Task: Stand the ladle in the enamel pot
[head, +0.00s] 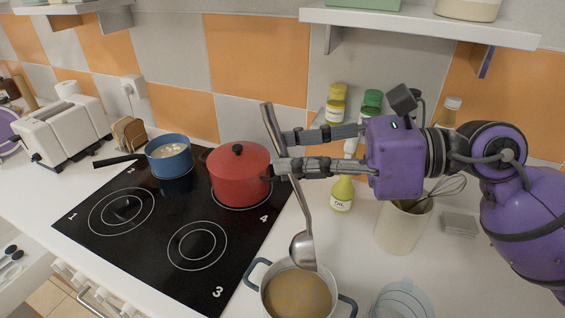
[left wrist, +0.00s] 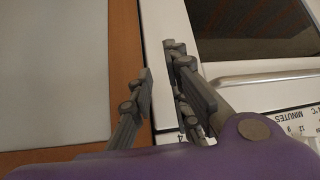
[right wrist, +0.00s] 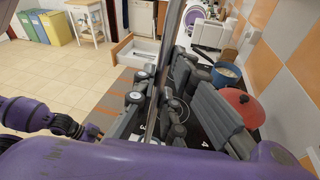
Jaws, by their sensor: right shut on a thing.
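The steel ladle (head: 306,215) hangs bowl down, its handle tilted, from my right gripper (head: 280,153). The gripper's fingers are shut on the handle, which also crosses the right wrist view (right wrist: 167,60). A pale pot with blue-grey handles (head: 254,275) stands on the counter at the bottom of the head view, with yellowish contents inside. The ladle's bowl overlaps the pot's back rim in the picture; its exact height over the rim is hard to tell. My left gripper (left wrist: 160,62) shows only in the left wrist view, with its fingers apart and nothing between them.
A red lidded pot (head: 240,178) and a blue saucepan (head: 170,158) stand on the black hob (head: 150,235). An oil bottle (head: 342,194), spice jars and a utensil crock (head: 401,228) stand behind and right. A clear glass lid-like thing (head: 403,300) lies right of the pale pot.

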